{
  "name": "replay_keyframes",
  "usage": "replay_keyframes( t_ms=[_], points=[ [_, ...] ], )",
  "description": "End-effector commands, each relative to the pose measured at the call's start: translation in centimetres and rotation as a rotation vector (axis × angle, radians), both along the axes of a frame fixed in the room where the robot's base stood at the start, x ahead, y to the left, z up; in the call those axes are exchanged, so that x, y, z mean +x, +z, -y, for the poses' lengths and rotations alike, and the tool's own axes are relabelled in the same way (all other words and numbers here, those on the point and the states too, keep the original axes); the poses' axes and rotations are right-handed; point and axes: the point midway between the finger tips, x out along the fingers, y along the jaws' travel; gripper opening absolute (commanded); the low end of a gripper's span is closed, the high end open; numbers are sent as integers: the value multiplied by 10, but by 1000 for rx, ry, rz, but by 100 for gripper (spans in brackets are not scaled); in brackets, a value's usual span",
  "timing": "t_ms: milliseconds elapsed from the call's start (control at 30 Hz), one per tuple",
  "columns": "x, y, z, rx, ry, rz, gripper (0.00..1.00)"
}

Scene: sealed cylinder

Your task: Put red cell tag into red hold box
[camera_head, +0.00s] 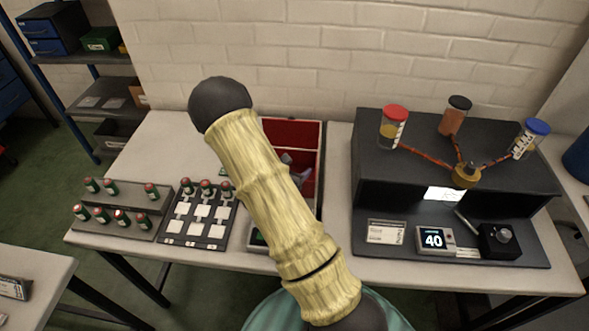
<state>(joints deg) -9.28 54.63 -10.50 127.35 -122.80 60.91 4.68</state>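A red-lined box (293,132), which looks like the red hold box, stands on the table behind my arm. My arm hides its left part. Small grey and purplish shapes (300,170) show inside it; I cannot tell what they are. I cannot pick out a red cell tag. A dark rack (205,230) left of the box carries several white squares and a row of red-capped vials (206,188). My arm, in a yellow sleeve, crosses the middle of the view up to a dark round joint. My gripper is not visible.
A stepped rack of red-capped vials (130,228) stands at the table's left end. At right, a black stand (370,190) holds red-, black- and blue-capped containers, with a display (434,239) reading 40 and a printed card (387,232) in front. The table's back left is clear.

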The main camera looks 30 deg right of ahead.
Motion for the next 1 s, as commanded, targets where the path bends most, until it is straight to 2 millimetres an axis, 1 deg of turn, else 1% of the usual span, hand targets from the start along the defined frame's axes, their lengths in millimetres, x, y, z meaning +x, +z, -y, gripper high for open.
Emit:
replay_keyframes(
  t_ms=[267,467,500,567,900,1000],
  points=[
    [0,3,0,0,0,0,61],
    [0,17,0,0,-1,0,61],
    [-3,15,-7,1,4,1,61],
    [-9,18,-17,1,4,1,61],
    [-44,44,-69,1,5,2,61],
    [-52,51,-82,1,3,3,61]
  ],
)
